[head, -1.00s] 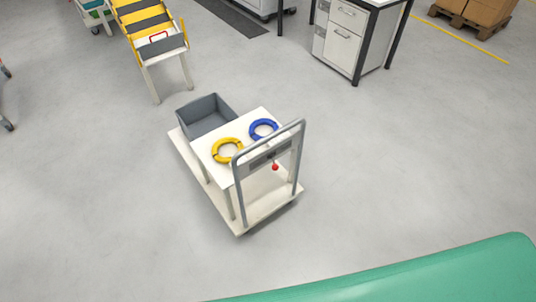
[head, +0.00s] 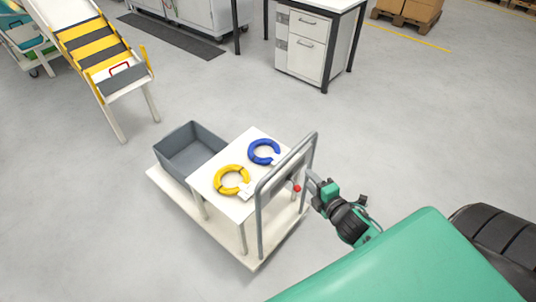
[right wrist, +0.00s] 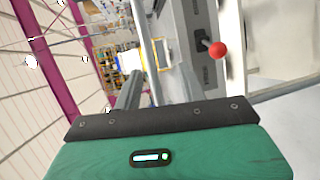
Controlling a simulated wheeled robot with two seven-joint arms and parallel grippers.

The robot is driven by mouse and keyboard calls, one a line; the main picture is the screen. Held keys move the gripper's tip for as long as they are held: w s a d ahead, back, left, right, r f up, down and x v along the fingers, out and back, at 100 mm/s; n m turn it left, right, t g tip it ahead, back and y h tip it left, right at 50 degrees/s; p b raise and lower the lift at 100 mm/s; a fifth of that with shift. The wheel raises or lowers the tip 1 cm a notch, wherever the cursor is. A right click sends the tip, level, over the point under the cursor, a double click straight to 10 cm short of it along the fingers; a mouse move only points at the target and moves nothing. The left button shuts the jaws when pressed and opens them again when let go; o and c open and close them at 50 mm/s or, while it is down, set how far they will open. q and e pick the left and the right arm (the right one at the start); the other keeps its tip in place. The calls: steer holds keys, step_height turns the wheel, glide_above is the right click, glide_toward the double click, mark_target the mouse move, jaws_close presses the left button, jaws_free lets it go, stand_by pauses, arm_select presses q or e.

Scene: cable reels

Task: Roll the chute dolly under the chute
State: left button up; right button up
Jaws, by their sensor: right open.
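The chute dolly (head: 175,185) stands on the floor in the middle of the head view, a low white platform with a grey tube push handle (head: 260,218) at its near right end. The chute (head: 88,45), yellow and dark grey on white legs, stands beyond it at upper left, with floor between them. My right gripper (head: 313,187) is open beside the handle's right side, close to the red knob (head: 297,188). In the right wrist view the red knob (right wrist: 218,50) and a handle tube (right wrist: 149,50) show just beyond the fingers; contact cannot be told. My left gripper is not in view.
The dolly carries a grey bin (head: 160,158) and a white stand (head: 240,148) with a yellow ring (head: 219,189) and a blue ring (head: 253,158). A white drawer cabinet (head: 305,50) stands at the back. The floor between dolly and chute is clear.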

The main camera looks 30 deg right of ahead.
mark_target(291, 158)
steer(key=shift+n+t, duration=0.3)
steer(key=w, duration=1.2)
steer(key=shift+w+a+f+p, duration=0.1)
steer(key=shift+w+a+p, duration=0.05)
steer(key=shift+a+p, duration=0.2)
steer(key=shift+w+f, duration=0.2)
steer(key=shift+w, duration=0.65)
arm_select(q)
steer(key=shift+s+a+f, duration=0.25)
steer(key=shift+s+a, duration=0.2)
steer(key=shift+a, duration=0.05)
arm_select(e)
jaws_close()
